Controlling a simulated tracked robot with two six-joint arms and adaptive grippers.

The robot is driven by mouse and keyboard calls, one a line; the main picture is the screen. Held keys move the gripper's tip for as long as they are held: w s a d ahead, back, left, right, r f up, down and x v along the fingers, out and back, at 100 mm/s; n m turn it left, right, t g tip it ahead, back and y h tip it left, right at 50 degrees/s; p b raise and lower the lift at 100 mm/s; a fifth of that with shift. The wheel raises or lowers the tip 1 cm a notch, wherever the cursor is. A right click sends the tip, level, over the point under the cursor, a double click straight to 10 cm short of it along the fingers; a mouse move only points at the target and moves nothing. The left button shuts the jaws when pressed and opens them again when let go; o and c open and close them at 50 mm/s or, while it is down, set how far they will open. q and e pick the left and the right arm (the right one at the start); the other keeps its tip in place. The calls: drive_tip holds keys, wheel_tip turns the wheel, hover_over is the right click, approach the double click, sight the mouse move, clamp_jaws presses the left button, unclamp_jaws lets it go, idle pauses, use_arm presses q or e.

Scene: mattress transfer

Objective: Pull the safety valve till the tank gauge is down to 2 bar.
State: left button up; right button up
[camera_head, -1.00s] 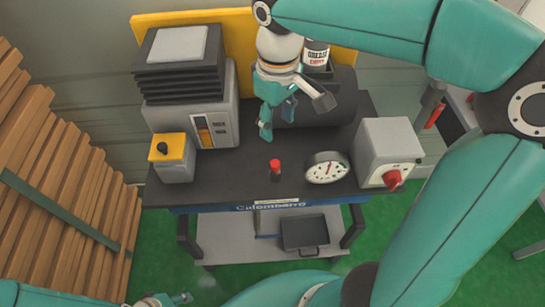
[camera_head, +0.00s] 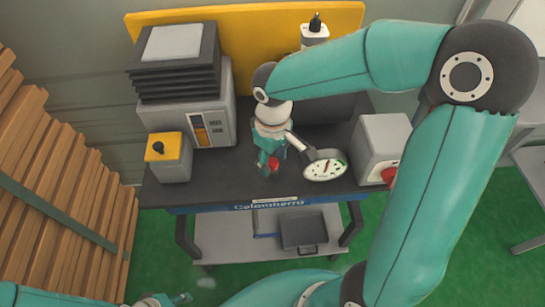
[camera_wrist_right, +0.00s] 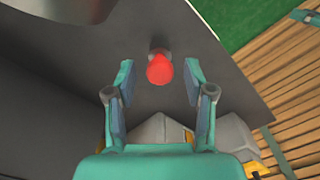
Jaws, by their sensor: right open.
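The safety valve is a small red-capped post (camera_head: 273,164) on the dark bench top, left of the gauge; its red cap also shows in the right wrist view (camera_wrist_right: 160,69). The tank gauge (camera_head: 325,169) is a round white dial with a red needle and a green mark at its edge; its reading is too small to tell. My right gripper (camera_head: 270,166) is open and low at the valve. In the right wrist view its fingers (camera_wrist_right: 157,80) are spread to either side of the red cap, with gaps on both sides. At the lower left, part of my left gripper (camera_head: 165,300) shows.
A grey box with a red knob (camera_head: 382,144) stands right of the gauge. A yellow-topped box (camera_head: 168,157) and a grey machine with black fins (camera_head: 182,85) stand at the left. Stacked timber (camera_head: 60,185) fills the left side. The bench's front edge is clear.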

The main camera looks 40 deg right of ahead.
clamp_jaws()
drive_tip(key=shift+r+p, duration=0.45)
drive_tip(key=shift+r, duration=0.45)
unclamp_jaws()
drive_tip(key=shift+f, duration=0.1)
